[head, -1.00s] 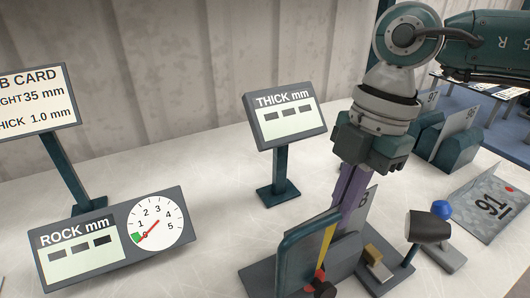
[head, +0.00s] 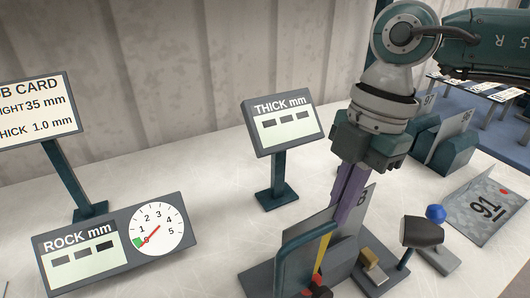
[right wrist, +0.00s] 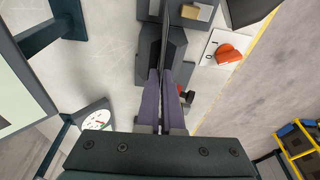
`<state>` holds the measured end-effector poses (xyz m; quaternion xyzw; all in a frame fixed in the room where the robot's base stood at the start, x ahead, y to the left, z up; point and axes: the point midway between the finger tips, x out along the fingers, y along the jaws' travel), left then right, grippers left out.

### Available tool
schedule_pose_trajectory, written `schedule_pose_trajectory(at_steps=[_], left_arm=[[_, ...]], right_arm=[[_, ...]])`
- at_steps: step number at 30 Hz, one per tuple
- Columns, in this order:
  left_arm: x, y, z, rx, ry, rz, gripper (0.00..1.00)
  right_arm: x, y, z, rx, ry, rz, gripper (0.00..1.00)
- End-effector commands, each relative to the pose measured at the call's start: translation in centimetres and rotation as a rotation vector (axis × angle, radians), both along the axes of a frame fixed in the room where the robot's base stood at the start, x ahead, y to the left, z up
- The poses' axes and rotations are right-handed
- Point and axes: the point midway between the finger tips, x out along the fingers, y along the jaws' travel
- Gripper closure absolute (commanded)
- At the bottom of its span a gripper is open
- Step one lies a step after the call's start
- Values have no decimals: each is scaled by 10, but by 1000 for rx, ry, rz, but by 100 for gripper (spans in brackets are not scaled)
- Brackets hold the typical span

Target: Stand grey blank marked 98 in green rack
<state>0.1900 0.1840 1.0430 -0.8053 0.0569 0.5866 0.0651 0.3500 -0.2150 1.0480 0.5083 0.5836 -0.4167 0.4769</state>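The grey blank (head: 364,203) stands on edge in a dark fixture on the table. Only an "8" of its mark shows; the rest is behind my fingers. My right gripper (head: 346,213) points down with its purple fingers closed on the blank's upper part. In the right wrist view, the fingers (right wrist: 163,88) lie on either side of the blank's thin edge (right wrist: 168,35). My left gripper is not in view.
The THICK display (head: 284,125), ROCK display with dial (head: 115,245) and job card (head: 38,110) stand left. The table between displays is clear.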

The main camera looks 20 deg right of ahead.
Motion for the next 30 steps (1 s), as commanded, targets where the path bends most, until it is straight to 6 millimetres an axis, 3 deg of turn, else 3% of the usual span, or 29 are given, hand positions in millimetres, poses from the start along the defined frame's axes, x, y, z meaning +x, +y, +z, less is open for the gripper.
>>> schedule_pose_trajectory(at_steps=[1, 30], left_arm=[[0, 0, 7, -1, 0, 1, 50], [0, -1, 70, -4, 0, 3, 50]], right_arm=[[1, 0, 8, 2, -5, 0, 100], [1, 1, 72, 2, -3, 0, 100]])
